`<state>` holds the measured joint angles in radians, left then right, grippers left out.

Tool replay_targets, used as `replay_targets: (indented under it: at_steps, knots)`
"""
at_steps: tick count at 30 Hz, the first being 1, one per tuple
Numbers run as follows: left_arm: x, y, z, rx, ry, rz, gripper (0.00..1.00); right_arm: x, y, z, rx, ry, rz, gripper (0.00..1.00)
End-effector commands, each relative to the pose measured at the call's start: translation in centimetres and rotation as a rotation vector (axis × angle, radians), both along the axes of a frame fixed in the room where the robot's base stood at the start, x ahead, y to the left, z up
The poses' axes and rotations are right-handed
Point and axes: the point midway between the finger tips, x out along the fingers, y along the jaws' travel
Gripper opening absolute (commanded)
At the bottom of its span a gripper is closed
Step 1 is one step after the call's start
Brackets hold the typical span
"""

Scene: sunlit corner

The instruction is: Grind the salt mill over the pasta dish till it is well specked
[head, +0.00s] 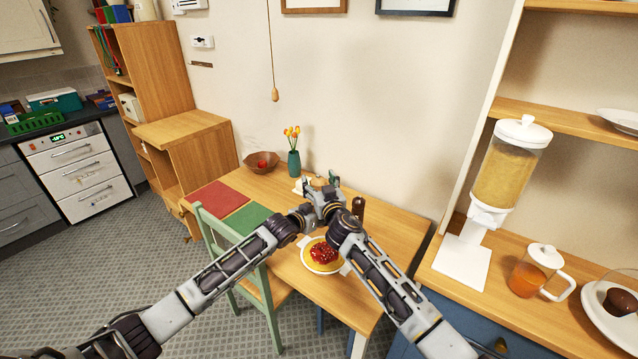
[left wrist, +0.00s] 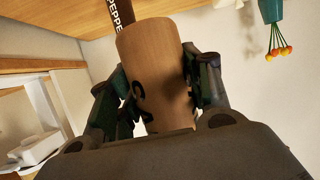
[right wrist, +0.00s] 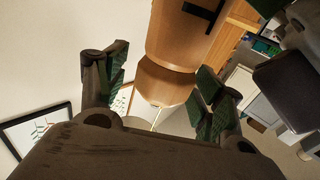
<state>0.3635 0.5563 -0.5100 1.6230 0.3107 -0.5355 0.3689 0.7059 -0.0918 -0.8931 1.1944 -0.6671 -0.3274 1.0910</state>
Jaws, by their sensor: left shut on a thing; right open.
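The salt mill (left wrist: 152,80) is pale wood with dark lettering, partly hidden by the fingers. My left gripper (left wrist: 160,70) is shut around its body in the left wrist view. My right gripper (right wrist: 158,82) is open, with the mill's rounded wooden end (right wrist: 163,84) between its spread fingers; I cannot tell if they touch. In the head view, my right gripper (head: 331,188) and the left one meet above the table and mostly hide the mill. The pasta dish (head: 323,254), a pale plate of pasta with red sauce, sits below and nearer me. I cannot make out specks on it.
A dark pepper mill (head: 357,207) stands on the table (head: 375,270) right of the grippers; its lettering shows in the left wrist view (left wrist: 121,14). A tulip vase (head: 293,163), a fruit bowl (head: 261,168) and two mats lie behind and left. A green chair (head: 233,240) stands at the left edge.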

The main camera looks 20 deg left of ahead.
Motion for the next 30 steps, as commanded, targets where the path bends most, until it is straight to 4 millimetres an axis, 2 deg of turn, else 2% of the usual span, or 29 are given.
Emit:
replay_targets:
  at_steps: [13, 30]
  knots:
    - [0.0, -0.1, 0.1, -0.001, -0.002, -0.001, 0.17, -0.9, -0.5, 0.0, 0.002, 0.0, 0.001, 0.68]
    - [0.0, -0.1, 0.1, -0.001, -0.002, -0.001, 0.17, -4.3, -2.7, -0.1, 0.002, 0.001, 0.001, 0.68]
